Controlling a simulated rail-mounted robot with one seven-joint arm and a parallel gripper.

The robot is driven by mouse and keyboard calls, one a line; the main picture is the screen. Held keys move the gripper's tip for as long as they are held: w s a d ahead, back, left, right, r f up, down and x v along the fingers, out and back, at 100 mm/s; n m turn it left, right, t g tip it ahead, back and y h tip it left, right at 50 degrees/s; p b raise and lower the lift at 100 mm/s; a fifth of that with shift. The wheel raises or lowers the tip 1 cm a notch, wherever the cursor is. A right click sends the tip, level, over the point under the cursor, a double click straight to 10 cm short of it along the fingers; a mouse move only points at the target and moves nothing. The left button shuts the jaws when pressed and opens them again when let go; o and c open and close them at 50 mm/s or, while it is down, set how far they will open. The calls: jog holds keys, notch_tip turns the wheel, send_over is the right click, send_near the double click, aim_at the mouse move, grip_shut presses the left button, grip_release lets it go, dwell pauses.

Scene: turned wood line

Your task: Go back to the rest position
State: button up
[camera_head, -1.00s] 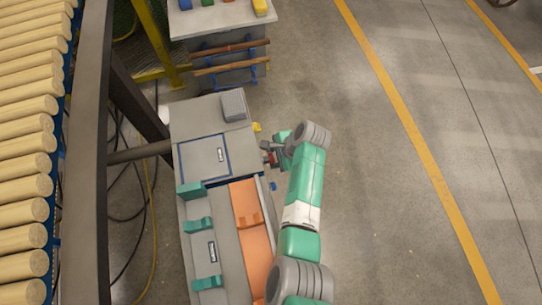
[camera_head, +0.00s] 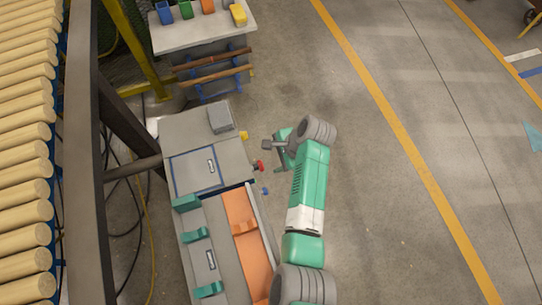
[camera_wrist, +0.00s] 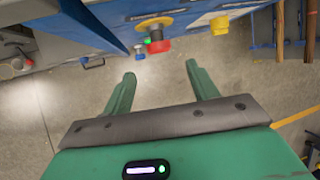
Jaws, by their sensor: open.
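My gripper (camera_head: 273,157) is at the end of my green and grey arm, just right of the grey machine bench in the head view. In the wrist view my gripper (camera_wrist: 163,82) shows two green fingers spread apart with bare floor between them. Nothing is held. A red knob (camera_wrist: 158,46) on the machine's side lies ahead of the fingers, apart from them. The same red knob shows in the head view (camera_head: 259,166), left of the gripper.
The grey machine bench (camera_head: 205,137) has an orange channel (camera_head: 240,212) and teal supports (camera_head: 195,235). A blue knob (camera_wrist: 140,56) sits near the red one. A table with coloured bins (camera_head: 200,33) stands behind. Floor (camera_head: 400,180) to the right is clear.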

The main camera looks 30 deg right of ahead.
dwell(0.5)
jog(key=w+d+r+n+t+h, duration=0.1)
jog(key=w+r+n+t+h, duration=0.3)
jog(key=r, duration=0.6)
jog(key=w+d+r+n+t+h, duration=0.15)
jog(key=w+r, duration=0.35)
jog(key=r, duration=0.5)
jog(key=w+a+r+n+t+h, duration=0.1)
jog(key=a+r+n+t, duration=0.35)
jog(key=r, duration=0.95)
jog(key=s+a+r+n+t+y+p, duration=0.1)
jog(key=s+a+r+n+t, duration=0.4)
jog(key=r, duration=0.7)
jog(key=s+a+r+n+t+y+p, duration=0.1)
jog(key=s+a+r+n+t+p, duration=0.15)
jog(key=s+a+r, duration=0.75)
jog(key=s+a+r+n+t+y+p, duration=0.15)
jog(key=s+a+r+t, duration=0.25)
jog(key=r, duration=1)
notch_tip(320, 180, up, 31)
jog(key=p, duration=2.9)
jog(key=shift+w+d+f+n+h+p, duration=0.15)
jog(key=shift+w+n+h+p, duration=0.15)
jog(key=shift+p, duration=0.1)
